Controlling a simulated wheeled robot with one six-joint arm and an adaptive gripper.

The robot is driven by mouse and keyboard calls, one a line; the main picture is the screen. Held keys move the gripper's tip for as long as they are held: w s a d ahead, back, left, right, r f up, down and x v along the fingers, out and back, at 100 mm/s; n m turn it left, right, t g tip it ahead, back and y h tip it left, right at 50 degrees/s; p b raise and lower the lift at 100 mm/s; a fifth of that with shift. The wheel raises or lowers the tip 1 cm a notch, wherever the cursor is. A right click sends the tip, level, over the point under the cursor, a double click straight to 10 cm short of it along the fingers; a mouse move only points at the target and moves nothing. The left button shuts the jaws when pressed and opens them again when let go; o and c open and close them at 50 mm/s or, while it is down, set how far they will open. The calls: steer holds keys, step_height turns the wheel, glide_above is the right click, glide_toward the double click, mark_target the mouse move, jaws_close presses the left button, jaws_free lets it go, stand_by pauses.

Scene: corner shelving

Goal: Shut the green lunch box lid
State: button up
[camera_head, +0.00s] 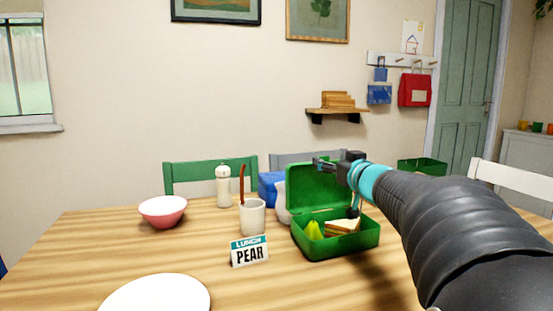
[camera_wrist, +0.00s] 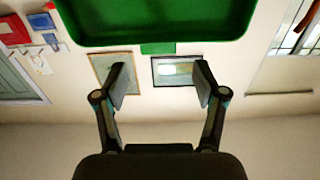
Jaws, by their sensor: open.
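The green lunch box (camera_head: 345,243) stands open on the wooden table. Its lid (camera_head: 306,191) is raised nearly upright at the back. A sandwich (camera_head: 343,227) and a yellow-green pear (camera_head: 315,231) lie inside. My gripper (camera_head: 322,164) is level with the lid's top edge, over the box, and hides the lid's upper right part. In the wrist view, the green lid (camera_wrist: 155,22) fills the top, with a small tab at its edge. My gripper (camera_wrist: 160,80) shows there with its fingers spread apart and nothing between them. I cannot tell whether it touches the lid.
A sign reading LUNCH PEAR (camera_head: 249,251) stands front left of the box. A cup (camera_head: 253,217) with a brown stick, a white bottle (camera_head: 223,187) and a pink bowl (camera_head: 163,211) are left. A white plate (camera_head: 155,296) lies in front. A blue box (camera_head: 270,190) is behind.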

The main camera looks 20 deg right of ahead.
mark_target(322, 157)
steer(key=shift+w, duration=2.35)
